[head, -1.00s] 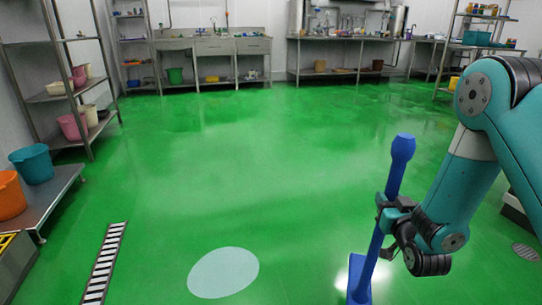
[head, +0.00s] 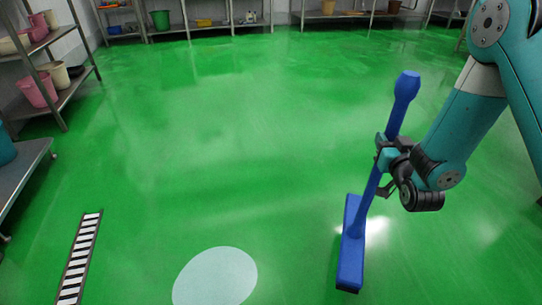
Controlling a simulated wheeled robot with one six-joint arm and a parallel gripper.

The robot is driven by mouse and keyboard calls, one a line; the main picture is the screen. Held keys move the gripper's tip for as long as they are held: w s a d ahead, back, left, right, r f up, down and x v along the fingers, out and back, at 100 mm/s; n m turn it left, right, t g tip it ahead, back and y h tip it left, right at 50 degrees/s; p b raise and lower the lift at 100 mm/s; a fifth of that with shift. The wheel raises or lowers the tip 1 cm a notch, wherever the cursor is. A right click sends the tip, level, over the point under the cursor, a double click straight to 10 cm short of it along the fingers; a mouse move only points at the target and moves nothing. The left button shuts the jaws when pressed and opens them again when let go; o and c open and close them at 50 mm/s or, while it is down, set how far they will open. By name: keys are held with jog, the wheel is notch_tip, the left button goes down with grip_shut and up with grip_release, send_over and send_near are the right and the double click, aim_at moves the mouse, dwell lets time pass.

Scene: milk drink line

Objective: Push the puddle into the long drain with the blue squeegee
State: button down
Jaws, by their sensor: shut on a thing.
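The blue squeegee (head: 352,244) stands tilted at the right of the head view, its long head low at the floor and its handle leaning up to the right. I cannot tell whether the head touches the floor. My gripper (head: 388,160) is shut around the middle of the handle. The pale, round puddle (head: 216,279) lies on the green floor at the bottom middle, left of the squeegee head and apart from it. The long drain (head: 80,258), a slotted grate, lies further left, beyond the puddle. The lower edges of puddle and drain are cut off.
A low metal bench (head: 22,178) stands at the left edge, near the drain. A shelf rack with pink buckets (head: 37,88) stands behind it. Steel tables line the far wall. The floor between puddle and drain is clear.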

jog(key=s+a+f+n+g+y+b, duration=0.1)
jog(key=a+f+n+y+b, duration=0.2)
jog(key=a, duration=0.7)
jog(key=s+a+f+n+g+y+b, duration=0.15)
jog(key=a+y+b, duration=0.25)
jog(key=a, duration=0.5)
jog(key=s+a+f+n+g+y+b, duration=0.1)
jog(key=a+f+n+y+b, duration=0.2)
jog(key=a, duration=0.7)
jog(key=shift+m+t, duration=0.25)
jog(key=shift+m, duration=0.1)
notch_tip(320, 180, down, 5)
jog(key=b, duration=0.6)
jog(key=shift+a+r+b, duration=0.15)
jog(key=shift+b, duration=0.25)
jog(key=shift+a, duration=0.1)
